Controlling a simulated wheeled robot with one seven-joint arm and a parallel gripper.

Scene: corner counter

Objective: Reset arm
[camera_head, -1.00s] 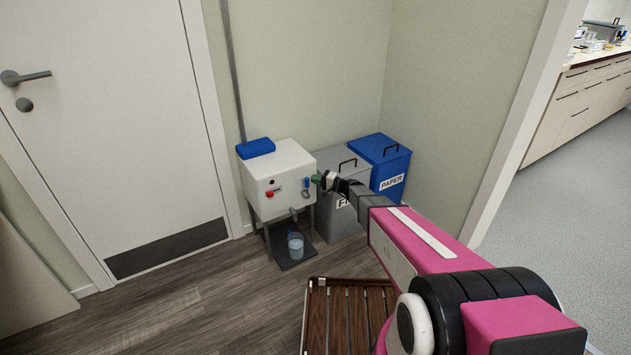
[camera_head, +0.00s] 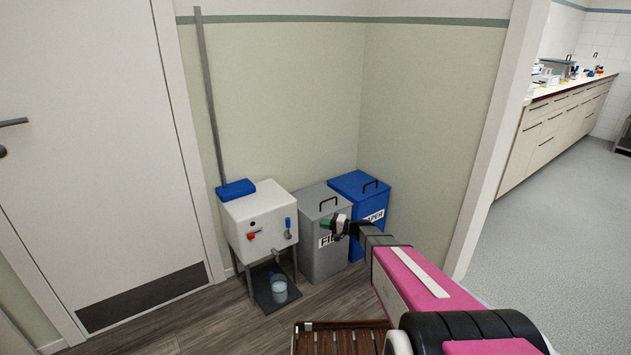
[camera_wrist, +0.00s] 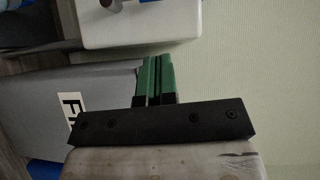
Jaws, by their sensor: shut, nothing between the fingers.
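My gripper (camera_head: 327,226) is at the end of my outstretched pink arm, in front of the grey bin in the head view. In the wrist view its two green fingers (camera_wrist: 152,80) lie side by side, closed together with nothing between them. The fingers appear apart from the white dispenser box (camera_head: 258,220) to their left. That box also shows at the top of the wrist view (camera_wrist: 140,22). The part of the grey bin (camera_head: 322,262) behind the gripper is hidden.
A blue bin labelled PAPER (camera_head: 358,190) stands in the corner. A clear container (camera_head: 279,290) sits on the dark tray under the box. A slatted wooden surface (camera_head: 342,342) is below my arm. A closed door (camera_head: 90,130) is left; open floor (camera_head: 560,240) lies right.

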